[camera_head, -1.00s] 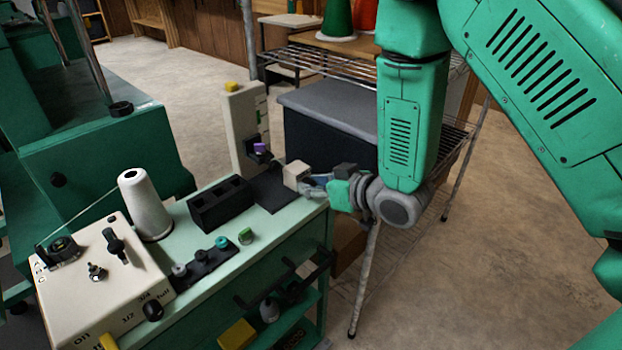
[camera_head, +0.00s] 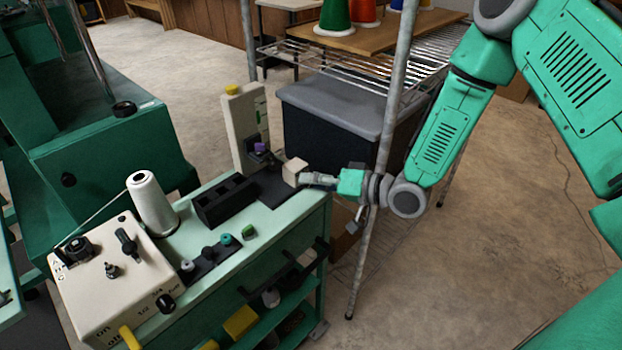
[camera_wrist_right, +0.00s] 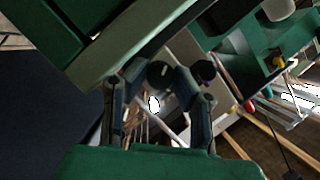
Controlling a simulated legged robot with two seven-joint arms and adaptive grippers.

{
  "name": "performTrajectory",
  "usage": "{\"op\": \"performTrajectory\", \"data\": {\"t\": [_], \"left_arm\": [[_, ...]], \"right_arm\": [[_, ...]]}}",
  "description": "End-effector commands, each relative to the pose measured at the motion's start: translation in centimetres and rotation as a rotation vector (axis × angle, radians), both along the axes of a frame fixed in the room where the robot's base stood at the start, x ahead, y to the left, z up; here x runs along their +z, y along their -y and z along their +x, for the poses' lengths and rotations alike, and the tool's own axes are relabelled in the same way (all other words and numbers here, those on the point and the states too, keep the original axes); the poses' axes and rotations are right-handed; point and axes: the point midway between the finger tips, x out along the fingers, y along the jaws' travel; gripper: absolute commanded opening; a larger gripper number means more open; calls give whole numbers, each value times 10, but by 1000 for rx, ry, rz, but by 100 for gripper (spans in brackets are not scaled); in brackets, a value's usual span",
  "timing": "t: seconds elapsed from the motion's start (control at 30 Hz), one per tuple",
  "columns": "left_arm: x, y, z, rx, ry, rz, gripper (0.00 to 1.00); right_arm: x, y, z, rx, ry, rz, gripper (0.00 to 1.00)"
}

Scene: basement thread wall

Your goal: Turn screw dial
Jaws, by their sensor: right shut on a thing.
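My right gripper (camera_head: 311,180) reaches in from the right and is shut at the right face of a small beige block (camera_head: 294,171). The block sits at the right end of a dark base plate (camera_head: 272,190) on the green cart. The screw dial at this face is hidden behind my fingers in the head view. In the right wrist view, my two fingers (camera_wrist_right: 160,82) stand either side of a dark round knob shape; the close contact is hard to make out. An upright cream gauge (camera_head: 241,130) with a purple part stands at the plate's back. My left gripper is out of view.
On the cart are a black slotted block (camera_head: 224,201), a white thread cone (camera_head: 152,203) and a cream control box (camera_head: 110,283) with knobs. A wire rack with a metal post (camera_head: 389,115) stands close behind my right forearm. Open floor lies to the right.

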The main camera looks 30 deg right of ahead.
Motion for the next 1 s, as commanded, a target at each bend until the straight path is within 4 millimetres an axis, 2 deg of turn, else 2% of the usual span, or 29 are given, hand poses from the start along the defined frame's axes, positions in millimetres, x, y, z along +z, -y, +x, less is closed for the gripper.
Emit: {"op": "performTrajectory", "data": {"t": [0.03,0.33,0.77,0.8,0.83,1.0], "left_arm": [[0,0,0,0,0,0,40],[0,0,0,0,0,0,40],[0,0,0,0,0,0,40],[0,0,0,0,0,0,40],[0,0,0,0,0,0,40],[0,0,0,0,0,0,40]], "right_arm": [[-7,1,-4,1,-24,13,0],[-8,1,-4,0,-51,84,0],[-8,2,-5,1,-54,90,0],[-8,2,-5,1,-54,90,30],[-8,2,-5,1,-54,90,41],[-8,2,-4,0,-54,89,43]]}}
